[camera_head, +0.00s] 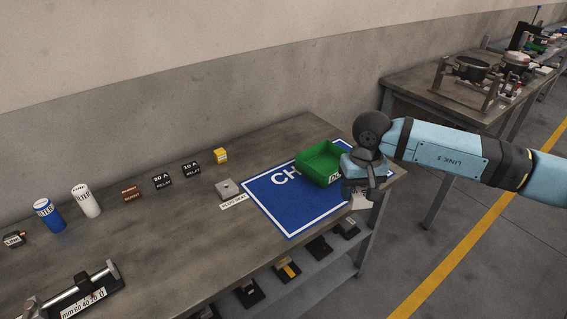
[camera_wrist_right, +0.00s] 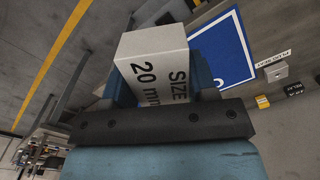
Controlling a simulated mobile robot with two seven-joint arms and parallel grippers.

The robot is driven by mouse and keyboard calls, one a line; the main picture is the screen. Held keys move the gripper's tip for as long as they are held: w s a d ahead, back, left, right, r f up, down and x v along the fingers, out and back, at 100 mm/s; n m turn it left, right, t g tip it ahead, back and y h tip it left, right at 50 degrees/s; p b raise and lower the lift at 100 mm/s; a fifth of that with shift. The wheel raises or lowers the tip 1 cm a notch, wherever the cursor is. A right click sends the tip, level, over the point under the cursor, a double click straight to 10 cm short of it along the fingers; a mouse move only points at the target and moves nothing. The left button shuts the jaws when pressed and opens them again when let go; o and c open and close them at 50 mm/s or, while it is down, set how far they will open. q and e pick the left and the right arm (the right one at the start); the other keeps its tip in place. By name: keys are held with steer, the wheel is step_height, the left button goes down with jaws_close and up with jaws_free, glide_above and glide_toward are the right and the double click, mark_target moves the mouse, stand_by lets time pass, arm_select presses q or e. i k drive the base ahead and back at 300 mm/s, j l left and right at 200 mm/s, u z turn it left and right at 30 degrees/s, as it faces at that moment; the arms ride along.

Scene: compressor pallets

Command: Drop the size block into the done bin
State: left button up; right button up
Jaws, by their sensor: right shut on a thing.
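My right gripper (camera_head: 362,184) points down over the right end of the bench, at the right edge of the blue mat. It is shut on the size block (camera_wrist_right: 153,78), a pale block marked "SIZE 20 mm" in the right wrist view. In the head view a pale part of the block (camera_head: 360,201) shows below the fingers. The done bin (camera_head: 318,166) is an open green bin on the mat, just left of the gripper. Its label is partly hidden behind the gripper. The part of its inside that shows looks empty. My left gripper is not in view.
The bin stands on the blue mat (camera_head: 283,206). Left of it are a plug seat (camera_head: 228,189), a yellow box (camera_head: 220,155), relay labels, a brown box and two cylinders (camera_head: 86,201). A shelf with dark items lies below. Another table (camera_head: 460,95) stands behind right.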

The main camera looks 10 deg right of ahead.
mark_target(328, 168)
steer(key=l+u, duration=0.2)
steer(key=u, duration=0.15)
steer(key=i+l+u, duration=0.1)
steer(key=l+u, duration=0.35)
steer(key=u, duration=0.2)
steer(key=k+l+u, duration=0.1)
steer(key=l+u, duration=0.3)
steer(key=l, duration=0.55)
